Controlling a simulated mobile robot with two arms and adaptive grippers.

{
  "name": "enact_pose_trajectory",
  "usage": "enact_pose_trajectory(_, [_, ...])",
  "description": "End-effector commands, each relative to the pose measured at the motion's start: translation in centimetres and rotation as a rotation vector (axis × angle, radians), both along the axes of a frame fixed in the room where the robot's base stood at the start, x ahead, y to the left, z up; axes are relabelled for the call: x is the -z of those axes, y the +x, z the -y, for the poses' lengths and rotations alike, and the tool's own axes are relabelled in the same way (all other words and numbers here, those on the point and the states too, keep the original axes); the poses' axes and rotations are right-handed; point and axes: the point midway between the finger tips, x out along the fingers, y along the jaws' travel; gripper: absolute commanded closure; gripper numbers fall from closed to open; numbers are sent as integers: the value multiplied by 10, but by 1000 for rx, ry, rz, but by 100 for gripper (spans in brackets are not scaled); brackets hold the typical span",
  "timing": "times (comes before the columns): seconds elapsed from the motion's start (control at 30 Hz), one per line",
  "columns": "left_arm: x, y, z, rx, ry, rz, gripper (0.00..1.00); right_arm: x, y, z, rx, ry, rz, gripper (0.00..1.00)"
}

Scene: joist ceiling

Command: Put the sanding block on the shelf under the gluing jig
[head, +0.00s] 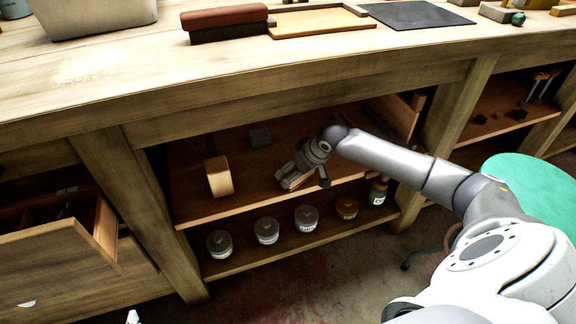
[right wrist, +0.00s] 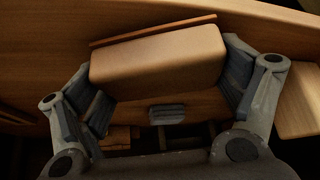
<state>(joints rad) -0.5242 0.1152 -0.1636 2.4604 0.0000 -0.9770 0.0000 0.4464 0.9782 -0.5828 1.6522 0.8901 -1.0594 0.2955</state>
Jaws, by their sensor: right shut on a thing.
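My right gripper (head: 299,177) is inside the open bay under the bench, just above the upper shelf (head: 240,204). It is shut on a tan block, which I take as the sanding block (right wrist: 158,58); in the right wrist view the block lies between the two fingers. In the head view the gripper mostly hides it, and I cannot tell whether it touches the shelf. What looks like the gluing jig (head: 318,23), a pale board with raised strips, lies on the bench top above this bay.
A pale wooden block (head: 218,176) stands on the shelf left of the gripper, and a small grey block (head: 260,137) sits behind. Several jars (head: 266,231) stand on the lower shelf. A drawer (head: 60,255) is open at left. A green stool (head: 530,185) stands at right.

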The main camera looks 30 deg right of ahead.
Motion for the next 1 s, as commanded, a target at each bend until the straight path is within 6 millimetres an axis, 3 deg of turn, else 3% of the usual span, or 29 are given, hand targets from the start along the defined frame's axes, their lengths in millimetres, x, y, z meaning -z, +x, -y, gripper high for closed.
enact_pose_trajectory(0.27, [-40, 31, 15, 19, -62, 264, 16, 1, 40, -6, 0, 3, 4, 37])
enact_pose_trajectory(0.5, [-70, 43, 22, 29, -101, 423, 16, 6, 39, -5, -1, 0, 1, 37])
enact_pose_trajectory(0.93, [-71, 43, 22, 28, -100, 417, 16, 7, 39, -5, 0, 0, 1, 37])
enact_pose_trajectory(0.97, [-70, 43, 21, 28, -99, 416, 16, 7, 39, -5, 0, 0, 0, 7])
enact_pose_trajectory(1.0, [-70, 43, 21, 28, -99, 417, 16, 7, 39, -5, 0, 0, 0, 2])
